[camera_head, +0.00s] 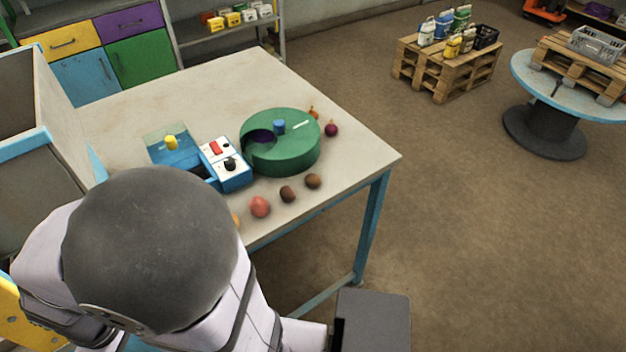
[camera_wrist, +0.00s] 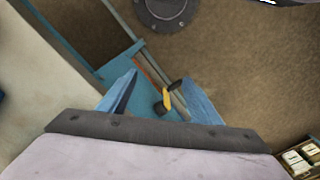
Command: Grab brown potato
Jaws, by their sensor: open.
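Two brownish round items lie on the table near its front edge in the head view: a darker brown one (camera_head: 288,194) and a brown one (camera_head: 313,181) to its right. I cannot tell for sure which is the brown potato. A reddish round item (camera_head: 260,207) lies to their left. My gripper (camera_wrist: 160,85) shows in the wrist view with its two blue fingers spread apart and nothing held. It points past the table's edge toward the floor, away from the round items, none of which shows in the wrist view.
A green round drum (camera_head: 290,155) and a blue-and-white switch box (camera_head: 228,165) stand behind the round items. A purple round item (camera_head: 331,129) lies right of the drum. The grey tabletop (camera_head: 220,90) is clear at the back. Pallets (camera_head: 445,72) stand farther off.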

